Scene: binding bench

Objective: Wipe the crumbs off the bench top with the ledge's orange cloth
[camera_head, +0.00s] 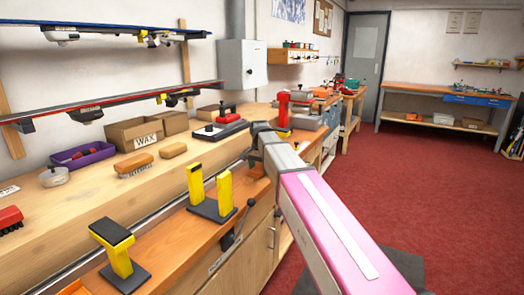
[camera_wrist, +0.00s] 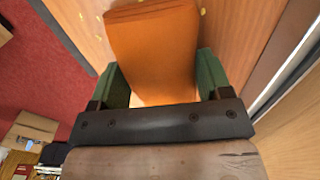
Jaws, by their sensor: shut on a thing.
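My gripper (camera_wrist: 156,82) shows in the wrist view with its green fingers on either side of the orange cloth (camera_wrist: 152,45). It is shut on the cloth, which sticks out beyond the fingertips over the wooden bench top (camera_wrist: 245,40). Small yellow crumbs (camera_wrist: 203,12) lie on the wood near the top edge of the wrist view, on both sides of the cloth. I cannot tell whether the cloth touches the wood. In the head view my arm hides the gripper, and I cannot make out the cloth or crumbs.
Yellow stands (camera_head: 197,187) (camera_head: 117,248) rise from the lower bench at the left. The raised ledge behind holds brushes (camera_head: 134,164), a purple tray (camera_head: 83,155) and a WAX box (camera_head: 137,131). Red floor (camera_head: 440,190) is open at the right.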

